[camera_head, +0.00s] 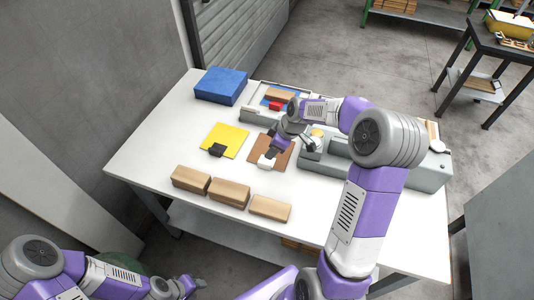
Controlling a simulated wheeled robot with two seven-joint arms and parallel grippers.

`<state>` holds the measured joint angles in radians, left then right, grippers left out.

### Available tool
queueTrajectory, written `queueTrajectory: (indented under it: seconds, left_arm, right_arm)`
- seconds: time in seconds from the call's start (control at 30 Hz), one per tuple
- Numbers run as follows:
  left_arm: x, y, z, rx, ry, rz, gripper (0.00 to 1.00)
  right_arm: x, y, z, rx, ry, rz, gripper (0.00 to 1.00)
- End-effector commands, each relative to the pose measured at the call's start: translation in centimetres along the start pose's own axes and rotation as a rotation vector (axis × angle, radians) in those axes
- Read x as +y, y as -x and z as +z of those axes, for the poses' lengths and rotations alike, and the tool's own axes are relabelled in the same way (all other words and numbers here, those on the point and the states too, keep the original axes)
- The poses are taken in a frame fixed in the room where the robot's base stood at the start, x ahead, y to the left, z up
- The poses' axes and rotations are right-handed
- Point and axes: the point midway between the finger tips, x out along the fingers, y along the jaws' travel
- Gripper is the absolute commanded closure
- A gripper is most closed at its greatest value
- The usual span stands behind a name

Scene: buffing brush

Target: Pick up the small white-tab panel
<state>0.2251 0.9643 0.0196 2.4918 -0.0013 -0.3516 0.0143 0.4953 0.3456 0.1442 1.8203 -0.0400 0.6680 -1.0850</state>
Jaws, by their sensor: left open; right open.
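A brown panel (285,158) with a small white tab (265,162) at its front left lies flat on the white table (150,148), near its middle. My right gripper (271,155) is open and points down over this panel, with its fingertips close to the white tab. I cannot tell whether they touch it. The gripper and wrist hide part of the panel's back. My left gripper (198,283) is open and empty, low in front of the table and well away from the panel.
A yellow panel (225,137) with a black tab (217,150) lies left of the brown one. Several wooden blocks (229,192) line the front edge. A blue box (221,86) stands at the back left. A grey-green machine (425,173) fills the right side.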

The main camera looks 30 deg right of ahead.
Motion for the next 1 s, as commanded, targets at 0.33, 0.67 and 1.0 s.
queueTrajectory:
  seconds: [0.33,0.67,1.0]
  left_arm:
    - [-0.7,-1.8,-0.1,0.001,0.0,0.0,0.57]
    - [-1.1,-2.9,-0.2,0.001,0.0,0.0,0.57]
    - [-1.1,-3.1,-0.2,0.001,0.0,0.0,0.57]
  right_arm:
    - [-0.1,-3.5,0.6,0.0,0.0,-0.002,0.57]
    - [-0.9,-7.4,1.0,-0.001,0.001,-0.003,0.57]
    - [-0.7,-8.8,0.9,0.0,0.0,0.0,0.57]
